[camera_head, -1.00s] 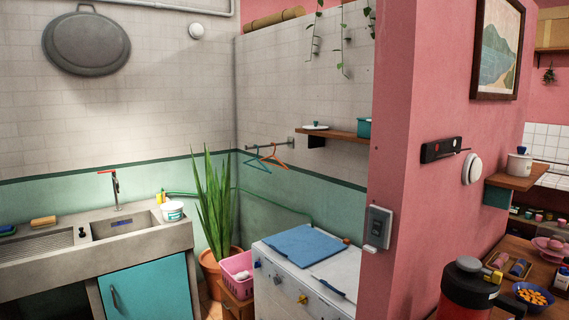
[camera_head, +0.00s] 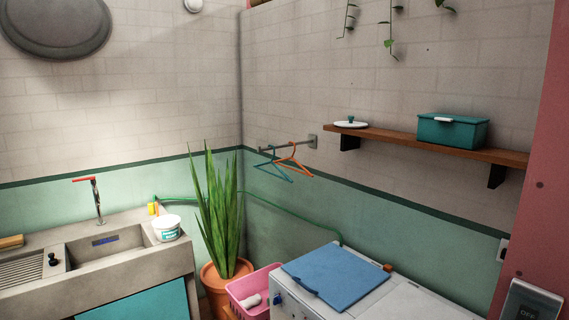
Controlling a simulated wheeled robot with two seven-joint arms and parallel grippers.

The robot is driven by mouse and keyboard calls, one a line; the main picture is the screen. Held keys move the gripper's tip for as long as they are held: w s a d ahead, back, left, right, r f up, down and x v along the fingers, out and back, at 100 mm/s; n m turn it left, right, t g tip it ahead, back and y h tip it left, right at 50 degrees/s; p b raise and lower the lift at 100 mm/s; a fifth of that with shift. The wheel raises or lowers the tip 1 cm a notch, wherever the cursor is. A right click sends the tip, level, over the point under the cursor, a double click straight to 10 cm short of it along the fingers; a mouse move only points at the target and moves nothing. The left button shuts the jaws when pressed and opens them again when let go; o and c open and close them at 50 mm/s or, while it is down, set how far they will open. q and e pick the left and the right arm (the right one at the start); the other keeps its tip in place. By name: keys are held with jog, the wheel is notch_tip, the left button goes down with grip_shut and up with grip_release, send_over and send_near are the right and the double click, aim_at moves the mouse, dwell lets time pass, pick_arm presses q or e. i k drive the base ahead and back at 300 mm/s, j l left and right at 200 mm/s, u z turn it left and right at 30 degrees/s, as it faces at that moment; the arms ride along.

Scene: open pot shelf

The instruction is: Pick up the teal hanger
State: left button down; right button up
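The teal hanger (camera_head: 268,164) hangs on a short metal wall rail (camera_head: 288,146) near the corner, left of an orange hanger (camera_head: 294,158). The two hangers hang close together and partly overlap in this view. The rail is fixed to the tiled wall, above the green lower band. Neither of my grippers shows in the head view.
A white appliance with a blue board (camera_head: 336,275) on top stands below the rail. A tall potted plant (camera_head: 219,215) and a pink basket (camera_head: 254,288) stand left of it. A wooden shelf (camera_head: 425,147) with a teal box (camera_head: 452,132) is at right. A stone sink (camera_head: 105,247) is at left.

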aim_at(287, 179)
jog(key=i+j, duration=0.45)
jog(key=i, duration=0.2)
jog(key=i+j, duration=0.45)
jog(key=i, duration=0.15)
jog(key=i+j+z, duration=0.1)
jog(key=i+j, duration=0.35)
jog(key=i, duration=0.2)
